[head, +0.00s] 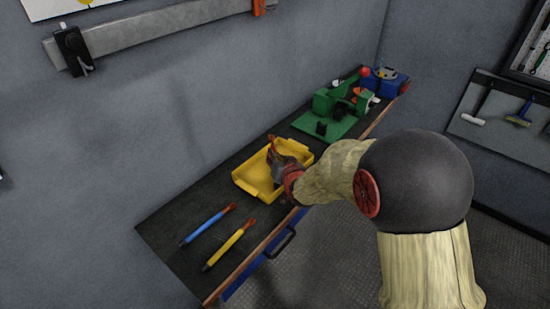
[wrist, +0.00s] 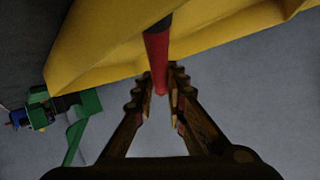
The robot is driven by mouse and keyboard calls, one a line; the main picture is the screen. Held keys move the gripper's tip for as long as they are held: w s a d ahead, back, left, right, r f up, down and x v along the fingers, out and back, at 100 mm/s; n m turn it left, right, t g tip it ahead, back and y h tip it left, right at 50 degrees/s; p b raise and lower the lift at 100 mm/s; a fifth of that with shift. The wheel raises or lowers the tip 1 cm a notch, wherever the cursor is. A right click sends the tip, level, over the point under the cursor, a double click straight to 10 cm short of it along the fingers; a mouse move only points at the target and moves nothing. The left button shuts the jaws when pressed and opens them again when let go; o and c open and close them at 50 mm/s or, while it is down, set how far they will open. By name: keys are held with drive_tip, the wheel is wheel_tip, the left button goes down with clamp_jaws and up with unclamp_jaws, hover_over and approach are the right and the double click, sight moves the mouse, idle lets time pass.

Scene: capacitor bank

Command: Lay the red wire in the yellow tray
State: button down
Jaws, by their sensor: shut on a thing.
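The yellow tray (head: 257,180) sits on the dark bench along the wall. It also fills the upper part of the wrist view (wrist: 95,50). My gripper (head: 277,158) is over the tray, reaching in from the right. In the wrist view, my gripper's fingers (wrist: 162,82) are closed around the red wire (wrist: 156,55), a thin rod with a dark section at its upper end. The wire overlaps the tray in that view. In the head view the wire is mostly hidden by the gripper, and I cannot tell whether it touches the tray.
A blue rod (head: 207,225) and a yellow rod (head: 229,245), both with orange tips, lie on the bench at the near left. A green fixture (head: 335,112) and a blue bin (head: 388,84) stand beyond the tray. A handle (head: 281,242) projects from the bench front.

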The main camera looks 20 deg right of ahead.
drive_tip(key=shift+f, duration=0.15)
drive_tip(key=c, duration=1.9)
unclamp_jaws()
drive_tip(key=shift+o, duration=0.4)
